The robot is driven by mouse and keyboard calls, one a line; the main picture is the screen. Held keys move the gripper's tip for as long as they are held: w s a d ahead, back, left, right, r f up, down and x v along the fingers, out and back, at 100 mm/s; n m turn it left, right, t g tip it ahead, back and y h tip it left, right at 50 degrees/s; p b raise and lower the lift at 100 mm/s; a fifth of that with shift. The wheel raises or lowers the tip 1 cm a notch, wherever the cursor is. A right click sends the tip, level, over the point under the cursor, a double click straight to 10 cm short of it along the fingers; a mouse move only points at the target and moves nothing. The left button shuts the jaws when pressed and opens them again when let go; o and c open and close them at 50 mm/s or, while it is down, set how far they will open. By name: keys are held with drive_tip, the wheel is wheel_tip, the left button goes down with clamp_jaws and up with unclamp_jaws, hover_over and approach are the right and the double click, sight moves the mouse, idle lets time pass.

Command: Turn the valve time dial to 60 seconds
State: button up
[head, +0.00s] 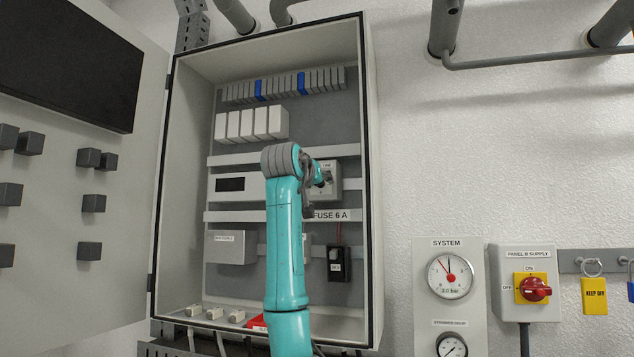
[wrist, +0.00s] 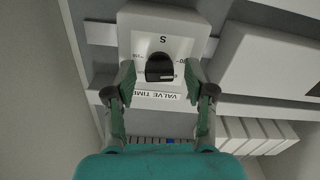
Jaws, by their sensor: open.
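The valve time dial (wrist: 160,68) is a black round knob on a light grey box with a "VALVE TIME" label (wrist: 156,95). The wrist view shows it upside down, with a pale pointer line on the knob toward the right of the picture. The printed scale numbers are too small to read surely. My gripper (wrist: 160,76) is open, with one green finger on each side of the knob; I cannot tell whether they touch it. In the head view the dial box (head: 328,180) is partly hidden behind my gripper (head: 322,178) and arm.
The dial is inside an open cabinet (head: 371,200) with its door swung to the left. White modules (head: 250,125), a "FUSE 6 A" label (head: 331,215) and a black block (head: 339,265) surround it. A gauge panel (head: 450,315) and red switch (head: 535,289) are outside, right.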

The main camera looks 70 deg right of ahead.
drive_tip(key=shift+c, duration=0.2)
clamp_jaws()
drive_tip(key=shift+s+m, duration=0.15)
drive_tip(key=shift+m, duration=4.75)
drive_tip(key=shift+o, duration=0.2)
unclamp_jaws()
